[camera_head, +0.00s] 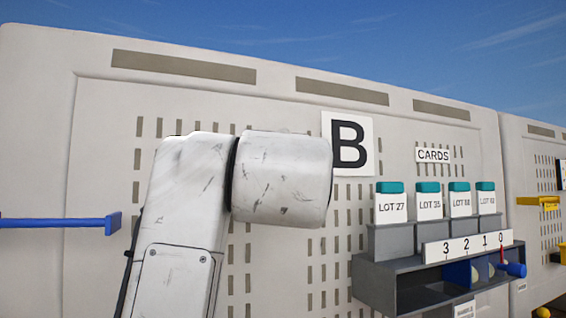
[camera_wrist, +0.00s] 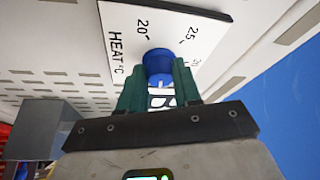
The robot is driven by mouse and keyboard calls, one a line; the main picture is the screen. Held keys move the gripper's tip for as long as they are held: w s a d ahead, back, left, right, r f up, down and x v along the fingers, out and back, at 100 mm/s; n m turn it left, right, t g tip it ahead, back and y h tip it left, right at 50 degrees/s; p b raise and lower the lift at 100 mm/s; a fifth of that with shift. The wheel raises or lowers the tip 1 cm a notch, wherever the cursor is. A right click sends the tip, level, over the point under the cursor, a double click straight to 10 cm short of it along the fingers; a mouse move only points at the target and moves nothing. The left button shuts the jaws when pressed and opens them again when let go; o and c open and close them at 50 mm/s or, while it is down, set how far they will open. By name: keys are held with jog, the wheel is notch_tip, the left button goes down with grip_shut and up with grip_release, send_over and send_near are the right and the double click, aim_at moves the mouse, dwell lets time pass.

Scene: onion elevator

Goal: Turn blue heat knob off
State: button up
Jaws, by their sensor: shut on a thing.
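The blue heat knob (camera_wrist: 157,64) shows in the wrist view, in front of a white dial plate (camera_wrist: 120,50) marked "HEAT °C" with 20, 25 and a partly hidden number, likely 30. My gripper (camera_wrist: 158,84) has green fingers, one on each side of the knob, and is shut on it. The knob's pointer cannot be made out, so its setting is unclear. In the head view my arm fills the middle; neither my gripper nor the heat knob can be seen there.
In the head view, a grey card rack (camera_head: 390,240) with several lot cards and a 3-2-1-0 scale (camera_head: 467,247) stands at the right. A blue handle (camera_head: 512,269) sticks out near the 0. A blue bar (camera_head: 60,222) projects at the left.

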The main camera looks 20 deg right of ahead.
jog(key=shift+r+m+g+y+p, duration=0.15)
jog(key=shift+m+g+p, duration=0.6)
jog(key=shift+m, duration=0.95)
jog(key=shift+r+m+g+y+p, duration=0.1)
jog(key=shift+m+g+y+p, duration=0.15)
jog(key=shift+m+g+p, duration=0.95)
jog(key=shift+f+m+t+b, duration=0.1)
jog(key=shift+m+t+b, duration=0.25)
jog(key=shift+m+t, duration=0.3)
jog(key=o, duration=1.1)
jog(key=shift+c, duration=0.2)
jog(key=b+v, duration=0.3)
jog(key=v, duration=0.7)
jog(key=shift+s, duration=0.4)
